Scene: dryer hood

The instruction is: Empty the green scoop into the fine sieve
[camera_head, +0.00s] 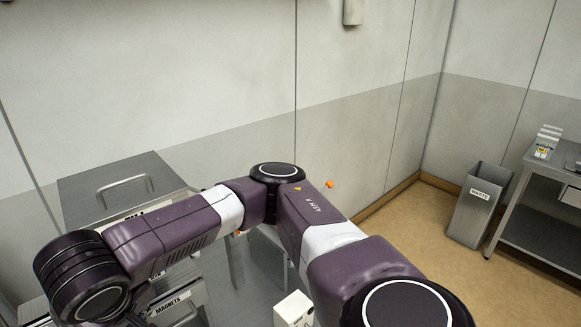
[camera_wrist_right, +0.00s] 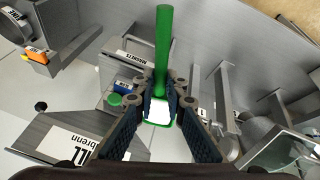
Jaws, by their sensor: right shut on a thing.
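The green scoop (camera_wrist_right: 163,45) shows in the right wrist view, its straight handle running up the picture from between the fingers. A green-rimmed part with a white patch lies between the finger pads; I cannot tell whether the white is powder. My right gripper (camera_wrist_right: 160,98) is shut on the scoop. In the head view my right arm reaches across to the left and its gripper is hidden. I cannot make out the fine sieve for sure; a round metal part (camera_wrist_right: 248,127) shows at right in the wrist view. My left gripper is not in view.
A grey metal cabinet (camera_head: 118,180) with a handle stands at left. A drawer labelled MAGNETS (camera_head: 172,301) is below my arm. A white box (camera_head: 293,309) stands at the front. A WASTE bin (camera_head: 480,204) and a steel table (camera_head: 540,225) are at right, with open floor before them.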

